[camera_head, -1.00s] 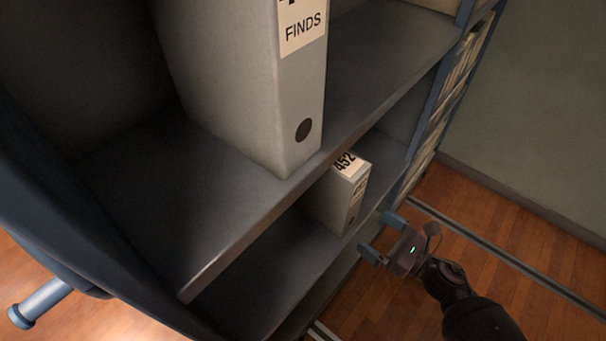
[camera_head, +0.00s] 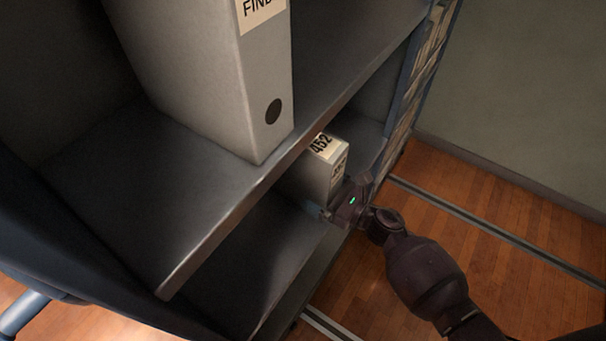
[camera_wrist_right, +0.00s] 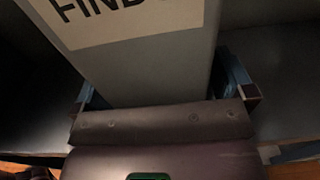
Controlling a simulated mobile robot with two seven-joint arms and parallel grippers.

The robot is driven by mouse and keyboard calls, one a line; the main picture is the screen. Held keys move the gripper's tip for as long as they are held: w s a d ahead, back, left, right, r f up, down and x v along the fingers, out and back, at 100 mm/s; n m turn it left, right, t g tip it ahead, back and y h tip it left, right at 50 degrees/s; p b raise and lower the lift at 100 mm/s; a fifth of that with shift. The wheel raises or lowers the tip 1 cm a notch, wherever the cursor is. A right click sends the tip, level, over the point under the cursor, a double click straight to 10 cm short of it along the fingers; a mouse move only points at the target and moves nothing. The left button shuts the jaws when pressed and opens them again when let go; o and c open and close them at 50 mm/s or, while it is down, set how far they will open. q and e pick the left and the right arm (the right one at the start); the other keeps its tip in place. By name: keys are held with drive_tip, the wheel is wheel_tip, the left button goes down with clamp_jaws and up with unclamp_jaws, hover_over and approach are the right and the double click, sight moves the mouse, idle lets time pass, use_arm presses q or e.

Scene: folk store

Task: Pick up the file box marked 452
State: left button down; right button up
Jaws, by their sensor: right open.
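The grey file box marked 452 (camera_head: 312,178) stands on the lower shelf in the head view, with its number on a pale label. My right gripper (camera_head: 343,198) is at the box's front face, and its body hides the lower part of that face. In the right wrist view a box face (camera_wrist_right: 165,70) with a label reading "FIND" lies between the two open fingers of the gripper (camera_wrist_right: 163,90), one on each side. I cannot tell whether the fingers touch it. My left gripper is not in view.
A larger-looking grey file box (camera_head: 215,75) with a "FINDS" label stands on the upper shelf (camera_head: 175,200), whose edge overhangs the 452 box. A blue shelf upright (camera_head: 405,95) rises to the right. The wooden floor (camera_head: 500,225) with metal rails is open at right.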

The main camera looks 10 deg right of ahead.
drive_tip(key=shift+w+a, duration=0.2)
drive_tip(key=shift+a, duration=0.05)
drive_tip(key=shift+c, duration=0.3)
drive_tip(key=c, duration=1.7)
drive_tip(key=shift+o, duration=0.2)
drive_tip(key=shift+r, duration=0.2)
